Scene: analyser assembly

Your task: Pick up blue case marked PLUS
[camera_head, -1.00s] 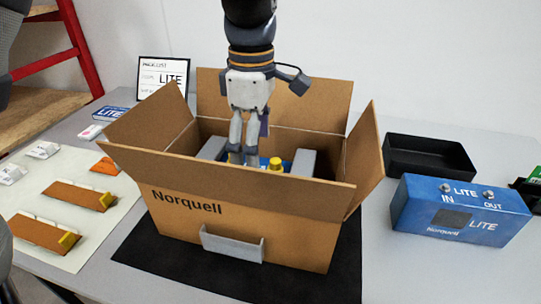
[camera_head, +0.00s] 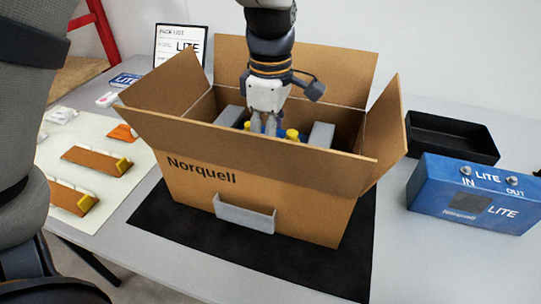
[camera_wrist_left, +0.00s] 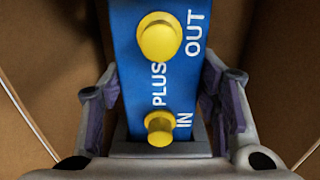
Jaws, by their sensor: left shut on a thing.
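The blue case marked PLUS (camera_wrist_left: 135,60) stands inside the open Norquell cardboard box (camera_head: 290,210). The left wrist view shows its blue face, the words OUT, PLUS and IN, and two yellow knobs. In the head view only a bit of blue and yellow shows; the box front hides the rest. My left gripper (camera_head: 268,128) reaches down into the box from above. In the left wrist view its fingers (camera_wrist_left: 165,108) sit on both sides of the case and are shut on it. My right gripper is not in view.
Grey inserts (camera_head: 317,137) flank the case inside the box. Open flaps (camera_head: 385,125) stand around it. A blue LITE case (camera_head: 475,195) and a black tray (camera_head: 452,135) are at right. Orange-brown parts (camera_head: 97,160) lie on a pale mat at left.

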